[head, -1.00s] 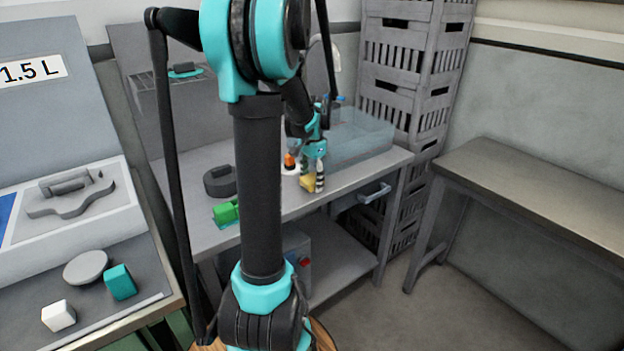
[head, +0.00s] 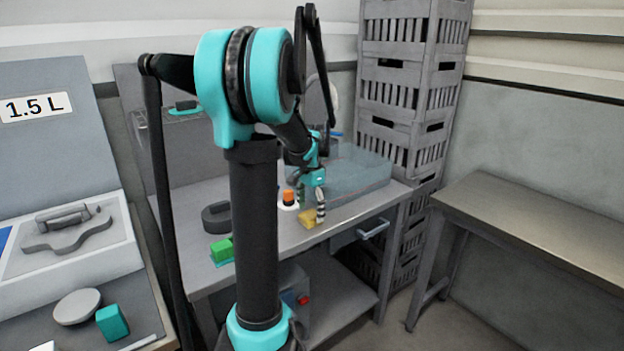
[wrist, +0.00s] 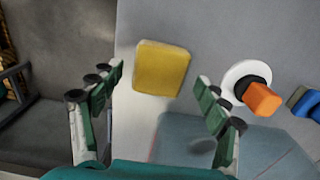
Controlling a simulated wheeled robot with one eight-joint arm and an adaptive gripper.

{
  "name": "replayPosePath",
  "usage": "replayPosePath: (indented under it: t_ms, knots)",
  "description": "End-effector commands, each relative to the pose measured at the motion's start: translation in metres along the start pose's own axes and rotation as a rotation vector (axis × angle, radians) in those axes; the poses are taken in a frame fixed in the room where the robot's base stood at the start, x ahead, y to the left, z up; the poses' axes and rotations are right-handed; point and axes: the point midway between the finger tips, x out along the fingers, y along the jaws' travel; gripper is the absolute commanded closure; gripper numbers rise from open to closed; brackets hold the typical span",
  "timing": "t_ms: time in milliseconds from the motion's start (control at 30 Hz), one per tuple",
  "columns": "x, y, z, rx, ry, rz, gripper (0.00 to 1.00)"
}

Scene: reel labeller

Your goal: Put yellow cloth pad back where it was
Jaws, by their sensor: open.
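The yellow cloth pad (head: 307,219) lies on the grey workbench near its front edge in the head view. In the wrist view the pad (wrist: 161,68) is a rounded yellow square, fully visible, lying beyond and between the fingertips. My gripper (wrist: 160,82) is open, one finger to each side of the pad and nothing held between them. In the head view my gripper (head: 312,204) is at the pad, its striped right finger overlapping the pad's right side. I cannot tell how far the fingertips are above the bench.
A white round piece with an orange top (wrist: 262,98) is close to the right finger. A clear bin (head: 352,172) stands behind. A green block (head: 221,250) and a dark round holder (head: 216,216) are on the bench's left. A drawer handle (head: 374,229) sticks out in front.

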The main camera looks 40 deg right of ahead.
Motion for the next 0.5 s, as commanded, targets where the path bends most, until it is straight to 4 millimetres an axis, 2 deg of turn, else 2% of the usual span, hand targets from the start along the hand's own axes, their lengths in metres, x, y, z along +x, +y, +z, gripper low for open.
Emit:
replayPosePath:
  t_ms: [133, 500]
  knots:
    - [-0.032, 0.0, -0.007, 0.002, 0.0, 0.0, 0.24]
    - [-0.111, 0.0, -0.007, 0.0, 0.0, 0.0, 0.24]
